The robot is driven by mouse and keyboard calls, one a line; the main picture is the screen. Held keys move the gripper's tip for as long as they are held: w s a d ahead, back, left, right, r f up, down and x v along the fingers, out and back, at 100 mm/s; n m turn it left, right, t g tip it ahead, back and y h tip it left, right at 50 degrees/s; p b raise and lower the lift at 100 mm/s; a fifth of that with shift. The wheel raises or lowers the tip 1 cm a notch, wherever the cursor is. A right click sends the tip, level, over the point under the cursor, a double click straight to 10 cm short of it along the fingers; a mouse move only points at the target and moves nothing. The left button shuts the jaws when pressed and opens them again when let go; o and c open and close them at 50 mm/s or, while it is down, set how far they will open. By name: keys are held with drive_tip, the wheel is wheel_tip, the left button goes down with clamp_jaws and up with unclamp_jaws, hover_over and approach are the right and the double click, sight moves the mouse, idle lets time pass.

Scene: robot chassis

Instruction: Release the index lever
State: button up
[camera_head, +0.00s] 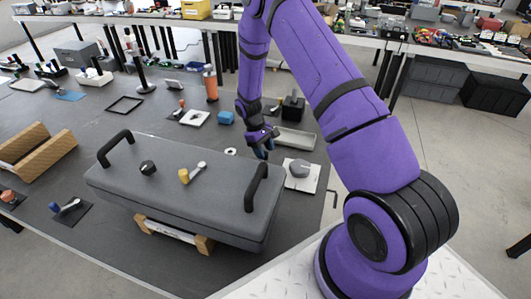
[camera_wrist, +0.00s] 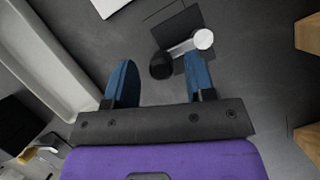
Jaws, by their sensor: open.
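My gripper (camera_head: 262,150) hangs fingers-down behind the grey case's right handle, open. Just beyond the tips is a small lever (camera_wrist: 183,47) on a dark plate, with a black round knob (camera_wrist: 162,65) at one end and a white round end (camera_wrist: 204,39) at the other. The right finger overlaps part of it in the picture. In the head view the case mostly hides this spot. I cannot tell for certain that this is the index lever.
The grey case (camera_head: 150,205) with two black handles carries a yellow-ended lever (camera_head: 192,172) and a black knob (camera_head: 148,167). A shallow tray (camera_wrist: 45,60) lies left in the wrist view. A white plate (camera_head: 312,187) with a grey knob and a black box (camera_head: 292,108) stand near my gripper.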

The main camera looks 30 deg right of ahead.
drive_tip(key=v, duration=0.9)
drive_tip(key=shift+r, duration=0.15)
drive_tip(key=shift+w+a, duration=0.1)
drive_tip(key=s+a+r+m+t, duration=0.1)
drive_tip(key=s+r, duration=0.3)
drive_tip(key=r, duration=0.5)
drive_tip(key=s+a+r+t, duration=0.1)
drive_tip(key=s+r+t, duration=0.15)
drive_tip(key=r, duration=0.75)
drive_tip(key=s+a+r+m+t, duration=0.1)
drive_tip(key=s+r, duration=0.3)
drive_tip(key=r, duration=0.5)
drive_tip(key=s+a+r+t, duration=0.1)
drive_tip(key=s+r, duration=0.2)
drive_tip(key=s, duration=0.5)
drive_tip(key=s+a+r+m+t+y, duration=0.1)
drive_tip(key=s+r, duration=0.3)
drive_tip(key=s, duration=0.4)
drive_tip(key=s+a+r+m+t, duration=0.1)
drive_tip(key=s+r+t, duration=0.1)
drive_tip(key=s, duration=0.6)
drive_tip(key=shift+a+r+t+y, duration=0.3)
drive_tip(key=shift+r+t, duration=0.05)
drive_tip(key=shift+r, duration=0.3)
drive_tip(key=shift+s, duration=0.1)
